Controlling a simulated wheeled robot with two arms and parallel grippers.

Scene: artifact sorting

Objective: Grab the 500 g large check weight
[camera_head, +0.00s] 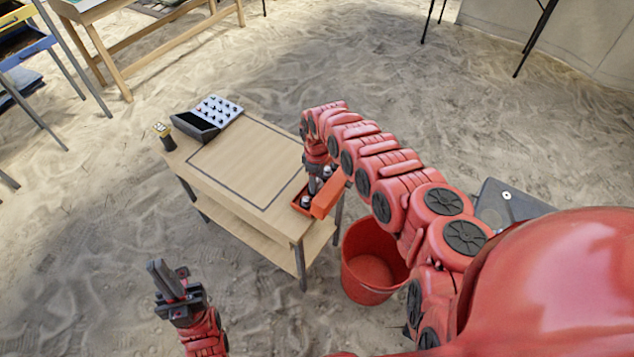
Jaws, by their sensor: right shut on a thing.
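A small orange case (298,204) with a raised orange lid (329,195) stands at the near right corner of the wooden table. Shiny metal check weights (306,201) show in it. My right gripper (316,184) points down at the case and is shut on a metal check weight. The fingers and the lid partly hide that weight, and its size marking is too small to read. My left gripper (164,279) is empty, in front of the table over the sand. Its fingers appear close together, but the gap between them is unclear.
The table (237,165) has a bare, outlined middle. A dark box with a light lid holding several small round pieces (217,111) stands at its far left, beside a dark cylinder with a yellow top (164,138). A red bucket (370,270) stands on the sand right of the table.

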